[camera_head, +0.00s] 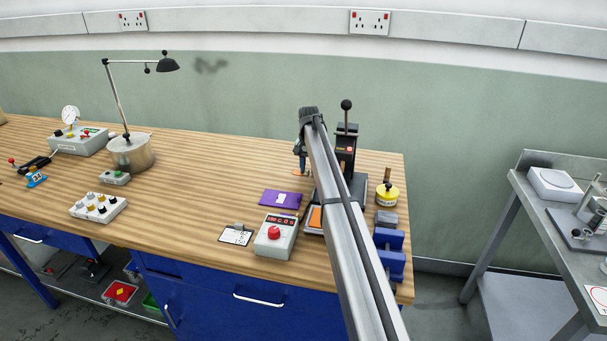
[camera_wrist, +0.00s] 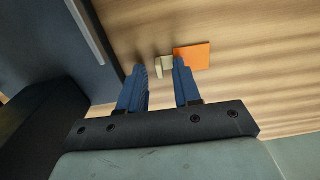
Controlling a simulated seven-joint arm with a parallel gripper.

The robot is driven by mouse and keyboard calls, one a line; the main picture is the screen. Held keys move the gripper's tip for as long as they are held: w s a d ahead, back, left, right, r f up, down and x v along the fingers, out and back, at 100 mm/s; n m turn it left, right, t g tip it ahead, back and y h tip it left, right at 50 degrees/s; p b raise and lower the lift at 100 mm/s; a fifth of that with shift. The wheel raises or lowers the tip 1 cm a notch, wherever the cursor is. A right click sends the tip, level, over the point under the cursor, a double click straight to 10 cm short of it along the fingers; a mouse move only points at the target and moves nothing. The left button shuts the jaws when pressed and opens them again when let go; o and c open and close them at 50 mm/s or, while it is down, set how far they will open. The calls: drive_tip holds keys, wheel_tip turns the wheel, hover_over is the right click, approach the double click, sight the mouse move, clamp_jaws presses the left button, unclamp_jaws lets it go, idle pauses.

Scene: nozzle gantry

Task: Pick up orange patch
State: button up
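The orange patch (camera_wrist: 193,56) is a flat square on the wood table in the wrist view, just beyond and right of the right fingertip. A small beige block (camera_wrist: 164,67) sits at its left edge, in line with the gap between the fingers. My gripper (camera_wrist: 158,66) is open, with two blue fingers apart and nothing seen held. In the head view my gripper (camera_head: 301,163) points down over the bench behind the purple pad. A sliver of orange (camera_head: 299,174) shows below it; my arm hides part of this area.
A black lever press (camera_head: 346,150) stands right of my gripper, with another orange square (camera_head: 315,216) on a plate in front. A purple pad (camera_head: 281,198), a grey control box (camera_head: 276,237) and a yellow tin (camera_head: 387,194) are near.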

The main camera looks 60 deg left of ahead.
clamp_jaws()
drive_tip(key=shift+r, duration=0.15)
